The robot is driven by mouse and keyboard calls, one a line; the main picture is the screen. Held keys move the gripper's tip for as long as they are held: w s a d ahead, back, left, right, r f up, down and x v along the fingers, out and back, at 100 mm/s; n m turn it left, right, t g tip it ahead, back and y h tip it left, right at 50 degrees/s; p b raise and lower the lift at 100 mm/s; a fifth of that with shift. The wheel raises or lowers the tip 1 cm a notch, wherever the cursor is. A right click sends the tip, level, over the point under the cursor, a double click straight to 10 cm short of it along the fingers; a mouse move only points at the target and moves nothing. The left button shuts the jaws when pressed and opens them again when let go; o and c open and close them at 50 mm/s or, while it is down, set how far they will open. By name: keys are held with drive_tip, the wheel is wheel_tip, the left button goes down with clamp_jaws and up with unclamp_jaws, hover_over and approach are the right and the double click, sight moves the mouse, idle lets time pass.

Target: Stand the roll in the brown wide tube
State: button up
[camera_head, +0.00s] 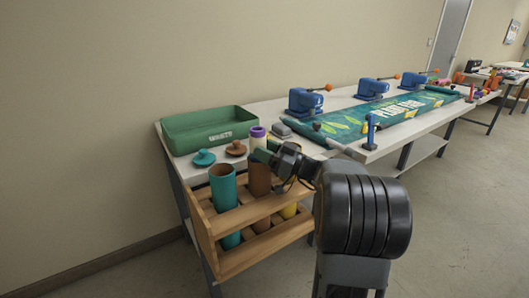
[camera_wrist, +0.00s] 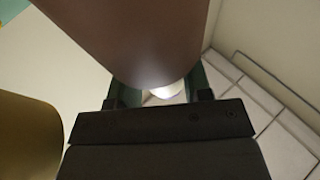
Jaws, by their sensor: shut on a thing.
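The tube stands in a wooden rack. In the wrist view the brown tube (camera_wrist: 135,35) fills the upper middle, close to my gripper (camera_wrist: 160,95). A small pale patch shows between the fingers. The roll's lower end is hidden, so I cannot tell whether it is inside the tube.
The wooden rack (camera_head: 262,211) also holds a teal tube (camera_head: 222,188) and a yellow tube (camera_head: 289,211). Blue presses (camera_head: 305,102) stand further right.

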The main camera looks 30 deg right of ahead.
drive_tip(key=shift+f, duration=0.35)
drive_tip(key=o, duration=1)
drive_tip(key=shift+o, duration=0.4)
drive_tip(key=o, duration=0.4)
